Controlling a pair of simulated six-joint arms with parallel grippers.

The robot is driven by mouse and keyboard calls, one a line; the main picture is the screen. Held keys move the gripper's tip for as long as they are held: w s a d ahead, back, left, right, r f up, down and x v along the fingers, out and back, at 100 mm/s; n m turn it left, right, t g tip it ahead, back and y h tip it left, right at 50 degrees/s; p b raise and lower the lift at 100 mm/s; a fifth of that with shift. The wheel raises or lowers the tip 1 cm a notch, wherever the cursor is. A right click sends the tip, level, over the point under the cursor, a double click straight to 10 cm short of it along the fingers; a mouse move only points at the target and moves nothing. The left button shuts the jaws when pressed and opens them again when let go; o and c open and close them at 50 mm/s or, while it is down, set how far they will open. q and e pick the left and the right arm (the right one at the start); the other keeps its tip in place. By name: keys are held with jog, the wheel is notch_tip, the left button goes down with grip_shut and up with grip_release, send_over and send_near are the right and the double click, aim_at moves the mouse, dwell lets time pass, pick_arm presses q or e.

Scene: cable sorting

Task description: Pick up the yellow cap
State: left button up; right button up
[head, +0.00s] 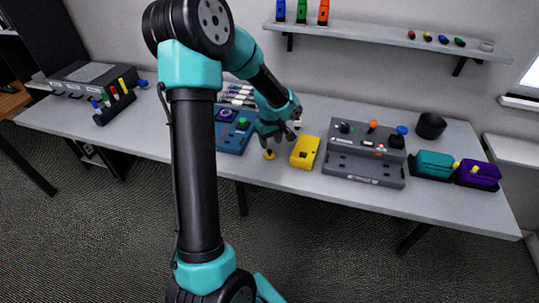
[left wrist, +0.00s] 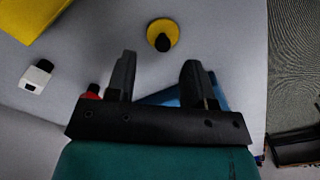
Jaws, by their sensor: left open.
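The yellow cap (head: 269,156) is a small round disc with a dark knob on top. It lies on the grey table near the front edge, left of a yellow box. In the left wrist view the cap (left wrist: 170,24) lies just beyond my fingertips, roughly centred between them. My left gripper (head: 268,142) points down close to the cap in the head view. In the left wrist view the left gripper (left wrist: 160,64) is open, with nothing between its fingers. My right gripper is not in view.
A yellow box (head: 304,153) stands right of the cap, and a blue tray (head: 231,138) lies to its left. A grey control panel (head: 365,168) is further right. A small white item with a black top (left wrist: 35,77) stands nearby. Bare table surrounds the cap.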

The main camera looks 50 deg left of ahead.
aim_at(270, 151)
pick_arm(q)
jog(key=shift+f, duration=0.1)
notch_tip(270, 151, down, 5)
jog(key=shift+s, duration=0.15)
dwell(0.4)
jog(key=shift+c, duration=0.5)
grip_shut()
